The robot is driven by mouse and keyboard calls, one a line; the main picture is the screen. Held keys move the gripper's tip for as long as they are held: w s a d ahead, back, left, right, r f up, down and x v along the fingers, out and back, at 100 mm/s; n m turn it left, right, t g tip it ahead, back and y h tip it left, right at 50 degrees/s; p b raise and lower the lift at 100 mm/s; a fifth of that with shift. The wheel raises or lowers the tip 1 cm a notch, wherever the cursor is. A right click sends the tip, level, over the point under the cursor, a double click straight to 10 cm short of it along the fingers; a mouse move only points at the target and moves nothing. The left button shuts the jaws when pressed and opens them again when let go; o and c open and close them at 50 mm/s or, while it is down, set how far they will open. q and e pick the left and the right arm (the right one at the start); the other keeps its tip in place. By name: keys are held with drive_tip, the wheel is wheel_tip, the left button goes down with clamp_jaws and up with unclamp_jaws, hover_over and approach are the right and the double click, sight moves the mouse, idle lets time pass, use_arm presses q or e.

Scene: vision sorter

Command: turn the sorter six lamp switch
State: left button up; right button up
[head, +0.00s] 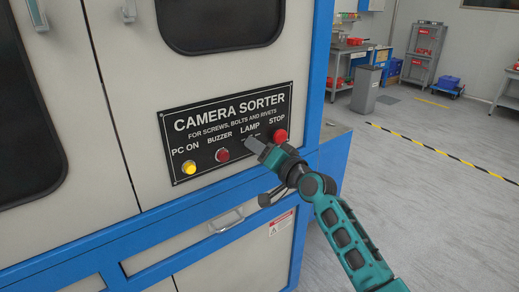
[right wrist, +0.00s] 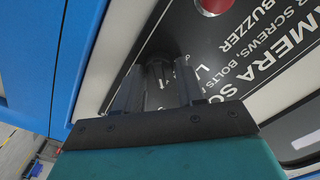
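The sorter's black control panel (head: 231,131) reads CAMERA SORTER, with labels PC ON, BUZZER, LAMP and STOP. My right gripper (head: 256,147) is at the panel just under the LAMP label and hides the lamp switch in the head view. In the right wrist view, the dark lamp switch (right wrist: 157,68) shows between the two fingers of my right gripper (right wrist: 158,88). The fingers lie close along both sides of it; whether they press on it is not clear. The switch's angle is hard to read. My left gripper is not in view.
A yellow button (head: 189,167) and a red button (head: 222,155) sit left of my right gripper. The red stop button (head: 280,135) is close on its right. A drawer handle (head: 226,223) juts out below the panel. Open floor lies to the right.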

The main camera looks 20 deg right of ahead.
drive_tip(key=o, duration=0.3)
drive_tip(key=v, duration=1.3)
drive_tip(key=s+a+f+n+g+h, duration=0.1)
drive_tip(key=s+f+n+g, duration=0.1)
drive_tip(key=s+f, duration=0.5)
drive_tip(key=s+a+f+n+g+h, duration=0.1)
drive_tip(key=s+a+f+n+g, duration=0.1)
drive_tip(key=s+f, duration=0.5)
drive_tip(key=s+a+f+n+g+h, duration=0.2)
drive_tip(key=s+f, duration=0.5)
drive_tip(key=f, duration=0.6)
drive_tip(key=shift+a+n, duration=0.2)
drive_tip(key=shift+n, duration=0.7)
